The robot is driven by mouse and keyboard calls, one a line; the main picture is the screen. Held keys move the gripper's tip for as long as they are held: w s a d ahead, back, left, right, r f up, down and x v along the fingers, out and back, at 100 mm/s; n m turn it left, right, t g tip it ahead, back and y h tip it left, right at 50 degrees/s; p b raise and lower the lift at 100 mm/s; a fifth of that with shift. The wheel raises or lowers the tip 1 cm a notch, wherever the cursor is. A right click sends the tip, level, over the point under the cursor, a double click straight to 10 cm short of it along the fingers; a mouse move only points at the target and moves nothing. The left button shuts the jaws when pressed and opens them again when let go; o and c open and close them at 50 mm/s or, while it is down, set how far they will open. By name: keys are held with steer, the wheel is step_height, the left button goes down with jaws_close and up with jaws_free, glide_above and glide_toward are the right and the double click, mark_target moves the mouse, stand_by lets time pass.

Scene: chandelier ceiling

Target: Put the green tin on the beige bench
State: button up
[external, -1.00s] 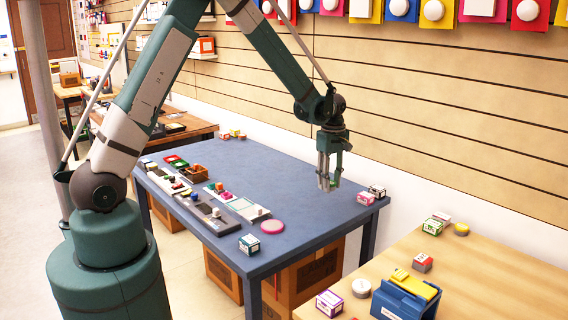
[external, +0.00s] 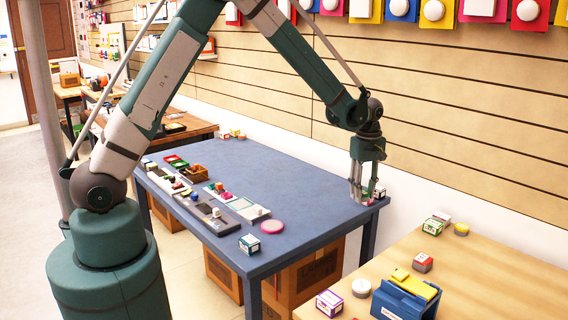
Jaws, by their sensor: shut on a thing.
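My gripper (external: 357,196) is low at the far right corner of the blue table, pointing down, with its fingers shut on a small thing. This looks like the green tin, but the fingers hide most of it in this view. I cannot tell whether it touches anything below. The beige bench (external: 500,285) is the light wooden surface at the lower right, apart from my gripper and across a gap from the blue table.
Small boxes (external: 379,192) stand right beside my gripper on the blue table (external: 310,195). The beige bench bears a green-and-white box (external: 432,227), a yellow tin (external: 461,229), a red-topped box (external: 422,262), a purple box (external: 329,303) and a blue holder (external: 405,299). Its middle has free room.

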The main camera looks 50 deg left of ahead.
steer(key=s+d+r+m, duration=0.1)
steer(key=s+d+m, duration=0.2)
steer(key=d, duration=2.1)
steer(key=r+m, duration=0.2)
steer(key=m, duration=0.2)
glide_above(464, 300)
steer(key=shift+s+f, duration=0.1)
steer(key=shift+f, duration=0.1)
steer(key=shift+f, duration=3.15)
steer(key=shift+f, duration=1.85)
steer(key=shift+f, duration=0.1)
